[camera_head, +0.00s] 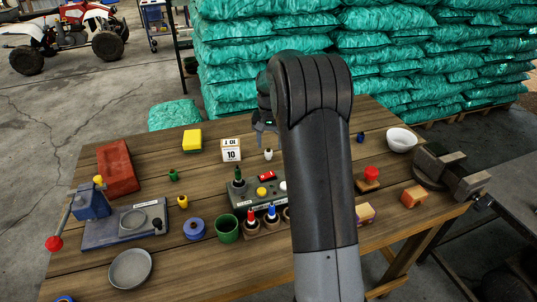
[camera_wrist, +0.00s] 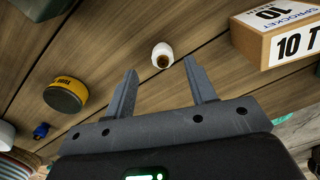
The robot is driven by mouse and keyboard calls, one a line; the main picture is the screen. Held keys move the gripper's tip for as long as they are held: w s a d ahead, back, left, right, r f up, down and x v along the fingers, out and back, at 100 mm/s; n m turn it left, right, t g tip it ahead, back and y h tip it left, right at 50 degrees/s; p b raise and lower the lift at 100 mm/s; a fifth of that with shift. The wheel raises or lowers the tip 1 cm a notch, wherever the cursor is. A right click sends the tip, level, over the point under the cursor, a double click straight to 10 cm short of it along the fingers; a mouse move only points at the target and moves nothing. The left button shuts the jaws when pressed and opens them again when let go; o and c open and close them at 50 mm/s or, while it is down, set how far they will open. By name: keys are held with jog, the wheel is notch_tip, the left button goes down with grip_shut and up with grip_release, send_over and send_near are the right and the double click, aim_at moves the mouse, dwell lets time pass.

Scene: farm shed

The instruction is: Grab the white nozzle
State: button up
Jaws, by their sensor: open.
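The white nozzle (camera_head: 268,154) is small and stands on the wooden table, just right of the calendar-like box. In the wrist view the white nozzle (camera_wrist: 162,55) shows a round end with a dark brown centre, beyond and between my fingertips. My gripper (camera_wrist: 160,80) is open and empty, its two grey fingers spread on either side of the line to the nozzle, not touching it. In the head view my gripper (camera_head: 263,132) hangs above and just behind the nozzle, partly hidden by my arm.
The box marked 10 (camera_head: 231,150) stands close left of the nozzle; it also shows in the wrist view (camera_wrist: 280,35). A control panel (camera_head: 258,192) with buttons lies in front. A yellow-and-black tin (camera_wrist: 66,94) and a blue piece (camera_wrist: 41,130) are nearby. A white bowl (camera_head: 401,139) is at right.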

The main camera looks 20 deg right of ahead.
aim_at(268, 149)
jog(key=f, duration=0.4)
jog(key=shift+a, duration=0.25)
jog(key=shift+c, duration=0.4)
jog(key=c, duration=1)
jog(key=shift+r, duration=0.15)
